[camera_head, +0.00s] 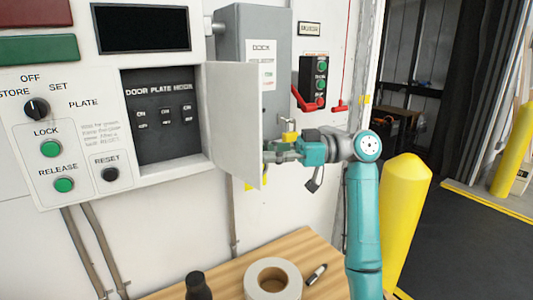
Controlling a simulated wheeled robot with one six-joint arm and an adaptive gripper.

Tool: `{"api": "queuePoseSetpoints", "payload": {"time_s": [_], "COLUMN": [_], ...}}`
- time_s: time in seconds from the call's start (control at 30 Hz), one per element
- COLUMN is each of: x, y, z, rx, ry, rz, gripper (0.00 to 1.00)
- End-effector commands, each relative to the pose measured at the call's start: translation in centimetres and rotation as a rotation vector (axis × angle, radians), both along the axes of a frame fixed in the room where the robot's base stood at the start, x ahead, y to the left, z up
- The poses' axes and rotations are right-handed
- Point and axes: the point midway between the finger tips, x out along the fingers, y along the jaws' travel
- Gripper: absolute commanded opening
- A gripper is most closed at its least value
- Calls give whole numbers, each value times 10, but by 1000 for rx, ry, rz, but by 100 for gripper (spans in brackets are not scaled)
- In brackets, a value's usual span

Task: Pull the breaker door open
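The breaker door (231,115) is a plain light panel. It stands swung out from the right side of a recessed dark breaker compartment (160,135), which is exposed with its small switches and labels.
Left of the compartment are a selector knob (37,108) and green buttons. Behind the door is a grey box (262,30) with a red lever (303,100). Below, a wooden table (318,250) holds a tape roll (273,280). A yellow bollard (401,215) stands right.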

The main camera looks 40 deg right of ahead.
Motion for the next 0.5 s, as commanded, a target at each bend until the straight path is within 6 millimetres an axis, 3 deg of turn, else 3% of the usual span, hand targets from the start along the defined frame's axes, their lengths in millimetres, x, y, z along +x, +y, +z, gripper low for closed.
{"api": "queuePoseSetpoints", "payload": {"time_s": [0.27, 0.5], "x": [-7, -29], "y": [-14, -56], "z": [0, 0], "rx": [-1, 0], "ry": [0, 0], "rz": [-2, -4], "gripper": [35, 35]}}
